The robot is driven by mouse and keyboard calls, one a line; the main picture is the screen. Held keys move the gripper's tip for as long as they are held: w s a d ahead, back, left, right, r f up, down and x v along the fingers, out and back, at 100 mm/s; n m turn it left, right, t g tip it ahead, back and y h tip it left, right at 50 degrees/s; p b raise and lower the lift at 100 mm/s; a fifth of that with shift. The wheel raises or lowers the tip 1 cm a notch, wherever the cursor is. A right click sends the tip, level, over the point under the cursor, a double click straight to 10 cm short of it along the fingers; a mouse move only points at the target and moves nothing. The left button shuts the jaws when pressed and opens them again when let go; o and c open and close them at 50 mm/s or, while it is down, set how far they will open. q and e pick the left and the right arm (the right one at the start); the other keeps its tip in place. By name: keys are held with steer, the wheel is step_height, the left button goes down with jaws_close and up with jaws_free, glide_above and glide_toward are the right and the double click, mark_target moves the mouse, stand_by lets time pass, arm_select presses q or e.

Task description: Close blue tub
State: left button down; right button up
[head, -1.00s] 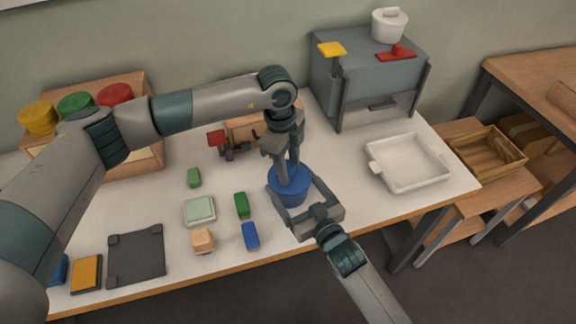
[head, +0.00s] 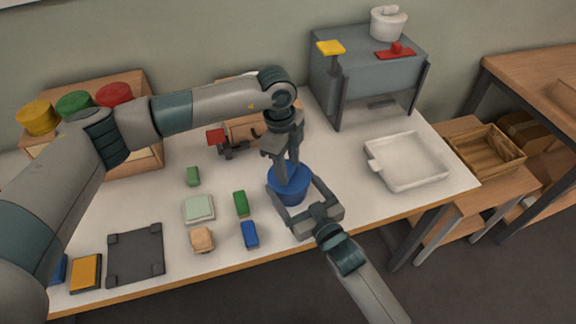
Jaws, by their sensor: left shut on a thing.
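The blue tub (head: 290,190) stands upright near the front edge of the table, right of the middle. My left gripper (head: 291,168) points straight down onto its top, shut on the tub's blue lid, and its fingers hide part of that lid. I cannot tell how tightly the lid sits on the rim. My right gripper (head: 293,197) comes from the front, with one finger on each side of the tub's wall, apparently gripping it.
Small blocks, green (head: 241,203), blue (head: 250,234) and tan (head: 202,239), lie left of the tub. A white tray (head: 407,187) stands to the right. A grey box (head: 365,75) is at the back; coloured round tubs (head: 75,105) sit at the back left.

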arm_select(q)
steer(key=shift+a+f, duration=0.15)
steer(key=shift+f, duration=0.1)
arm_select(e)
steer(key=shift+w+a+r, duration=0.15)
steer(key=shift+w+r, duration=0.05)
steer(key=shift+r, duration=0.5)
arm_select(q)
steer(key=shift+s+r, duration=0.15)
steer(key=shift+r, duration=0.2)
arm_select(e)
steer(key=shift+w, duration=0.1)
stand_by(0.6)
arm_select(q)
steer(key=shift+f+y, duration=0.3)
steer(key=shift+f, duration=0.1)
stand_by(0.9)
steer(key=c, duration=1.4)
jaws_free()
steer(key=shift+r, duration=1.65)
arm_select(e)
steer(key=shift+f, duration=0.1)
arm_select(q)
steer(key=shift+r, duration=0.6)
arm_select(e)
steer(key=shift+f, duration=0.2)
arm_select(q)
steer(key=c, duration=0.9)
